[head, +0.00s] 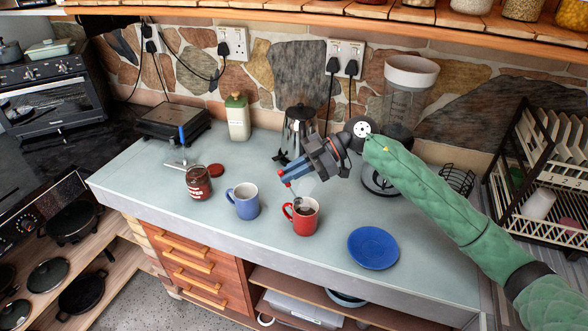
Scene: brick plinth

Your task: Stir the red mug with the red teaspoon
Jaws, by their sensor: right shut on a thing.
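A red mug (305,220) stands upright on the pale counter, with its handle on the left and dark contents or shadow inside. My right gripper (287,180) reaches in from the right and is above and slightly left of the mug's mouth. It is shut on the red teaspoon (285,184), of which only small red parts show at the fingertips. A pale grey shape shows between the fingers and the mug, but I cannot tell clearly whether the spoon's bowl is inside the mug. My left gripper is not in view.
A blue mug (246,205) stands left of the red one, and a blue saucer (373,247) lies to the right. The front counter edge is near.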

